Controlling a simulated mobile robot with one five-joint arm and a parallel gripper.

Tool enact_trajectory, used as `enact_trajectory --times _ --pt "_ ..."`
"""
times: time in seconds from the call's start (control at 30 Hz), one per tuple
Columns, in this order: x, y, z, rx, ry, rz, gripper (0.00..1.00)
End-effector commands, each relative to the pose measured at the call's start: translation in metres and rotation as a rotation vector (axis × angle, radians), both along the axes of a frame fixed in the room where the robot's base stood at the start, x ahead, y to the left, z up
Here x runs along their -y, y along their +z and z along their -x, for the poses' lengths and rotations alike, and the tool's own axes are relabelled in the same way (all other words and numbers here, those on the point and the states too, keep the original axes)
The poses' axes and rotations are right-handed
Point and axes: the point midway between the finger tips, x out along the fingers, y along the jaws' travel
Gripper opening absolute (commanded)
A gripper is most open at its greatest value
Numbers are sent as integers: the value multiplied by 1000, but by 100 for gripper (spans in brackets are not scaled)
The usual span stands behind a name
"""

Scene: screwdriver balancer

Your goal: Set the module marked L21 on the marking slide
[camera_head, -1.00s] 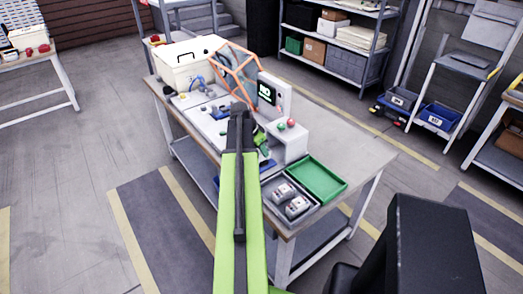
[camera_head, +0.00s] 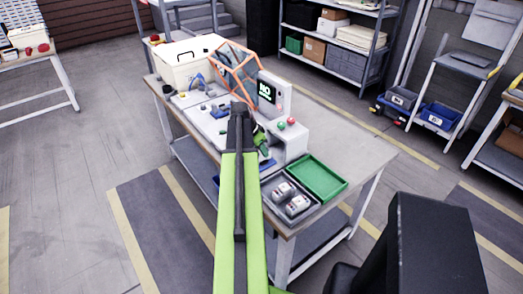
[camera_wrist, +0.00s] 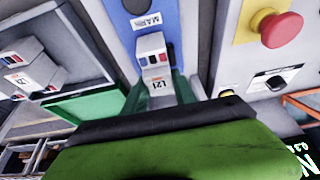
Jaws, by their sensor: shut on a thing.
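The light grey module marked L21 (camera_wrist: 154,66) is in the jaws of my gripper (camera_wrist: 155,90) in the wrist view, with its label facing the camera. It has small dark, red and blue patches on its upper face. Beyond it is a grey strip with a blue face and a label reading MARK (camera_wrist: 147,21), seemingly the marking slide. I cannot tell whether the module touches it. In the head view my gripper (camera_head: 262,142) is partly hidden behind my arm, beside the control box, and the module is not clear.
A dark tray (camera_head: 268,187) holds two other modules, beside an empty green tray (camera_head: 318,178). The grey control box (camera_head: 288,145) with red and green buttons stands close to my gripper. An orange-framed guard (camera_head: 236,68) stands behind it. The table's far right is clear.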

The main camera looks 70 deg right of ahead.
Motion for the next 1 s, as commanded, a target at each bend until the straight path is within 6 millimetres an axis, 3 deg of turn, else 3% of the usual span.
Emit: enact_trajectory --times 0.9,0.93,1.0 --pt "1 -4 0 0 1 4 0" --pt "1 -4 0 0 1 4 34" --pt "1 -4 0 0 1 4 43"
